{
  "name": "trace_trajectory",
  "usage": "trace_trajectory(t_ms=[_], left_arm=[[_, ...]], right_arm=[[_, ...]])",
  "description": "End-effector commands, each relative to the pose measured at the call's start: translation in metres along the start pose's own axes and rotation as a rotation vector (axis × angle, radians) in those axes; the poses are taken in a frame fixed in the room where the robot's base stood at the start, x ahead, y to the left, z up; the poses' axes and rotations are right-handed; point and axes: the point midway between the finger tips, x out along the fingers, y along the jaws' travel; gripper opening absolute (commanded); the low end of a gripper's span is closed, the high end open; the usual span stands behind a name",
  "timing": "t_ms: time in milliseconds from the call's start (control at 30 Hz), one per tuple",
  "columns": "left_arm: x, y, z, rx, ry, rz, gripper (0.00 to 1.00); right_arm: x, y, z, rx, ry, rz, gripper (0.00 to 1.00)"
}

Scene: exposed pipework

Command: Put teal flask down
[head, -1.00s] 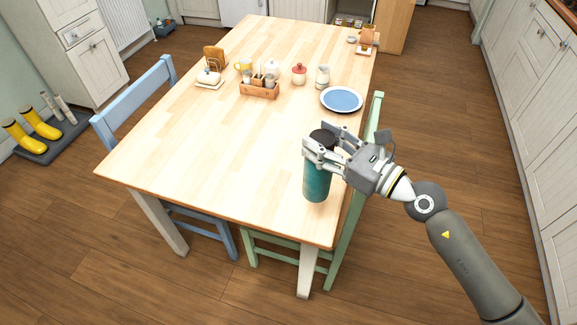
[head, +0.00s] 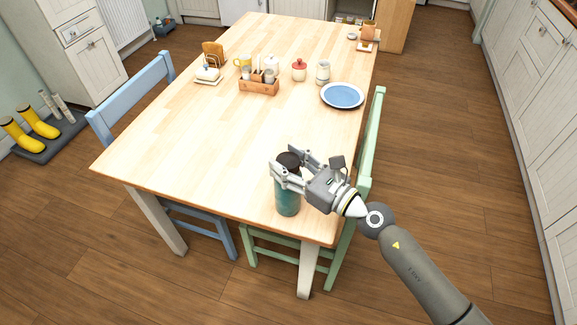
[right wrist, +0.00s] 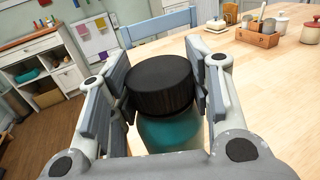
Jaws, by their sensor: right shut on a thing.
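The teal flask (head: 288,201) has a black lid and stands upright at the near right part of the wooden table (head: 200,150). My right gripper (head: 291,166) is shut around its upper part, just at the lid. In the right wrist view the black lid (right wrist: 160,86) sits between the two fingers, with the teal body (right wrist: 170,132) below. I cannot tell from these views whether the flask's base touches the table top. My left gripper is not in view.
A blue plate (head: 342,95) lies at the table's right edge. A wooden caddy (head: 259,87), a red-lidded jar (head: 299,71) and other tableware stand farther back. A green chair (head: 373,140) is at the right side, a blue chair (head: 135,95) at the left. The table's middle is clear.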

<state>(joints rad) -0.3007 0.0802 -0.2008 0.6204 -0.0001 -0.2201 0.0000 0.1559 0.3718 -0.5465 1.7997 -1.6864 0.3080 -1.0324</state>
Motion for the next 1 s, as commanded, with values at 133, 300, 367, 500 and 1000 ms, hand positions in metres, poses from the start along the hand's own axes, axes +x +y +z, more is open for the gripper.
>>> trace_trajectory(t_ms=[133,300,367,500,1000], left_arm=[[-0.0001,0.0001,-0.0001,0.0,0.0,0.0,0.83],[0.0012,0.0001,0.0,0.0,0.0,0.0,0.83],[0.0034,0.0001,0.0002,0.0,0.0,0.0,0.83],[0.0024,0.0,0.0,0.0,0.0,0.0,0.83],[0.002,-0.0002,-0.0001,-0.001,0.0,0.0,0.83]], right_arm=[[0.0004,-0.0005,0.0027,-0.001,-0.006,-0.001,0.0],[0.0004,-0.0004,0.0014,-0.001,-0.006,-0.001,0.0],[0.0003,-0.0004,-0.001,-0.001,-0.006,-0.001,0.0],[-0.0001,-0.0001,-0.0025,-0.001,-0.001,0.0,0.61],[-0.0065,-0.0004,-0.0016,-0.001,0.001,-0.001,0.68]])
